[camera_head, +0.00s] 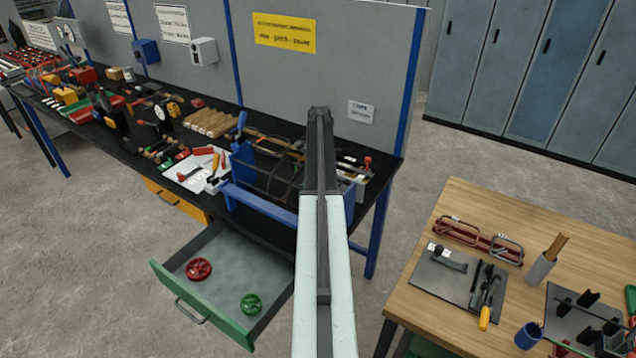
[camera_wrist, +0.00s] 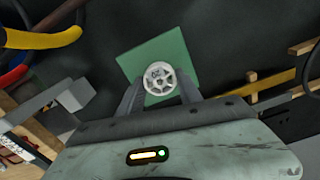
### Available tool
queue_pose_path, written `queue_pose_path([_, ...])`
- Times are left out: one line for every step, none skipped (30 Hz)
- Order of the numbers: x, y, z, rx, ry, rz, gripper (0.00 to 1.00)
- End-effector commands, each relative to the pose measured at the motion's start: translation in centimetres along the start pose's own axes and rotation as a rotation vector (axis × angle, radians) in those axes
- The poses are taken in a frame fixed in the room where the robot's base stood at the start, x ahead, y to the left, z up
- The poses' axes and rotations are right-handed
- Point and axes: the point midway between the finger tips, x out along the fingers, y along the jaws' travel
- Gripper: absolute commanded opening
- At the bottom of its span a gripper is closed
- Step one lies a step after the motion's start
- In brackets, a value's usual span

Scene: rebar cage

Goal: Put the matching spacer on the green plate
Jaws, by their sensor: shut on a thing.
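In the wrist view a white, wheel-shaped spacer (camera_wrist: 158,78) with spokes and dark marks on its face sits between the fingertips of my gripper (camera_wrist: 159,88). The gripper is shut on it. The green plate (camera_wrist: 176,46) lies behind the spacer in that view, on a dark surface. Part of the plate is hidden by the spacer and the fingers. I cannot tell whether the spacer touches the plate. In the head view my arm reaches over the workbench, and the spacer and plate cannot be made out there.
An open green-fronted drawer (camera_head: 205,312) below the bench holds a red wheel (camera_head: 199,269) and a green wheel (camera_head: 251,304). Tools crowd the black bench around my arm. A wooden table (camera_head: 455,203) with tools stands at the right. Cables (camera_wrist: 40,40) show at the wrist view's left.

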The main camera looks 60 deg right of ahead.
Motion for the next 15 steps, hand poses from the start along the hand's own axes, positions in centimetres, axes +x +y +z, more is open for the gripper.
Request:
queue_pose_path([1.39,-0.02,0.02,0.000,0.000,0.000,0.04])
queue_pose_path([1.41,-0.02,0.02,0.000,0.000,0.000,0.04])
queue_pose_path([1.25,-0.02,0.02,0.000,0.000,0.000,0.04])
queue_pose_path([1.09,-0.03,0.03,0.000,0.000,0.000,0.04])
queue_pose_path([0.97,-0.03,0.03,-0.001,0.000,0.000,0.04])
queue_pose_path([0.94,-0.04,0.04,-0.001,0.000,0.000,0.04])
queue_pose_path([0.93,-0.04,0.04,-0.001,0.000,0.000,0.04])
queue_pose_path([0.93,-0.04,0.05,-0.001,0.000,0.000,0.04])
queue_pose_path([1.00,-0.05,0.06,-0.001,0.000,0.000,0.04])
queue_pose_path([1.12,-0.05,0.06,-0.001,0.000,0.000,0.04])
queue_pose_path([1.26,-0.06,0.06,-0.001,0.000,0.000,0.04])
queue_pose_path([1.42,-0.06,0.07,-0.001,0.000,0.000,0.04])
queue_pose_path([1.30,-0.07,0.07,-0.001,0.000,0.000,0.47])
queue_pose_path([1.24,-0.07,0.08,-0.001,0.000,0.000,0.56])
queue_pose_path([1.23,-0.08,0.08,-0.001,0.000,0.000,0.63])
